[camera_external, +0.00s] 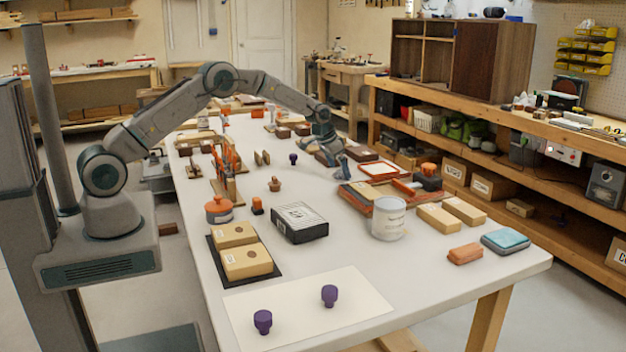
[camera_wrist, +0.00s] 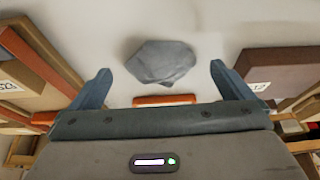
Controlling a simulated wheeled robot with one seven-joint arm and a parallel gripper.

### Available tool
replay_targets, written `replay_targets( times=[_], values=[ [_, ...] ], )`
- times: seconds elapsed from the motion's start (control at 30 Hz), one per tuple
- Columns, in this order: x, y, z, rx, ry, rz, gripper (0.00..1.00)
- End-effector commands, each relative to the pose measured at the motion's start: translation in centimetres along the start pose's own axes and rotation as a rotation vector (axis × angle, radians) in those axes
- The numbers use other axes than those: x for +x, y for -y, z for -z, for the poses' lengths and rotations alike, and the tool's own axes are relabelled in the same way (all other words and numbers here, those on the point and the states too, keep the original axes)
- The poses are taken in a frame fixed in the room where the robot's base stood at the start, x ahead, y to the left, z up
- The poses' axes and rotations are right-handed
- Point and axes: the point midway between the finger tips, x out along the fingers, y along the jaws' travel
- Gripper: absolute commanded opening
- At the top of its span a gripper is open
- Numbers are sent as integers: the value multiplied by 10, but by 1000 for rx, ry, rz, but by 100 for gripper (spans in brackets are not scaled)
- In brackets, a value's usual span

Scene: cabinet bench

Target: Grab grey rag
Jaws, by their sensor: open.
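The grey rag (camera_wrist: 163,63) lies crumpled on the white tabletop in the wrist view, centred between and just beyond my fingertips. My gripper (camera_wrist: 160,80) is open, with one blue-grey finger on each side and nothing between them that it grips. In the external view my gripper (camera_external: 335,165) points down over the far middle of the long table. I cannot make out the rag in that view; the gripper and objects around it seem to hide it.
An orange bar (camera_wrist: 165,100) lies between the rag and my palm. A brown box (camera_wrist: 275,75) stands close to the right finger and wooden boxes (camera_wrist: 35,65) stand to the left. In the external view a red-edged tray (camera_external: 378,169) sits beside the gripper.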

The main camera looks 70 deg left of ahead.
Motion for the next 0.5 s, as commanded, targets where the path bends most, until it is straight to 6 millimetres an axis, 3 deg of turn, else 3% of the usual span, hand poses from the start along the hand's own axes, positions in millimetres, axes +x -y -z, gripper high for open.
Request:
replay_targets(
  times=[0.13,0.37,0.4,0.5],
  values=[
    [11,-1,1,1,-1,0,100],
    [13,-1,1,1,-1,0,100],
    [13,-1,1,1,-1,0,97],
    [13,-1,1,0,-1,0,69]
  ],
)
